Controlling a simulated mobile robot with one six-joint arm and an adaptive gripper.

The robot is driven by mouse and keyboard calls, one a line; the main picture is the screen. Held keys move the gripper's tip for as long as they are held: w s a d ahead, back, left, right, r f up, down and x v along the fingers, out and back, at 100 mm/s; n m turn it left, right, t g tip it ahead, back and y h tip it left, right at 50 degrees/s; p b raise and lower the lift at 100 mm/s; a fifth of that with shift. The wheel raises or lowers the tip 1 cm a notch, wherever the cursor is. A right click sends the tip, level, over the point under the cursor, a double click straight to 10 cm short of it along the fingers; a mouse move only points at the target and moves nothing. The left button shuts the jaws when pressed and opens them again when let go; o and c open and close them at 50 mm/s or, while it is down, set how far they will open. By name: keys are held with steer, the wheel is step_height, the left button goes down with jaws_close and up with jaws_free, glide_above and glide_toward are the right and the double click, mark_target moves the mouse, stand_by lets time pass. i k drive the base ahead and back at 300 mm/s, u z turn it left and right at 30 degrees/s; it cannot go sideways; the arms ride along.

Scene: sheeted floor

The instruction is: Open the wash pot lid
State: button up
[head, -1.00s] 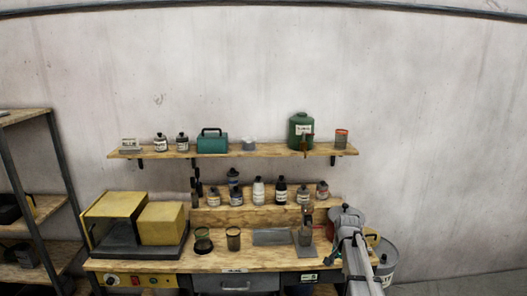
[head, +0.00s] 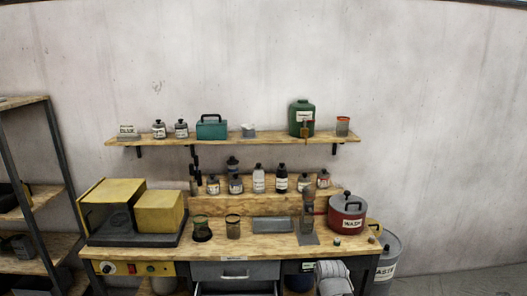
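The wash pot (head: 346,222) is a red, round pot with a white "WASH" label, at the right end of the workbench top in the head view. Its lid (head: 336,203) is on top, with a dark upright handle, and looks shut. My gripper's fingers cannot be made out in this view.
The workbench (head: 150,254) carries a yellow machine (head: 159,213), cups and bottles. A grey bin (head: 389,257) stands right of the bench. Small knobs lie before the pot. A wall shelf (head: 275,140) hangs above. Floor at far right is clear.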

mark_target(355, 206)
steer(key=z, duration=0.3)
steer(key=i, duration=1.05)
steer(key=u, duration=0.3)
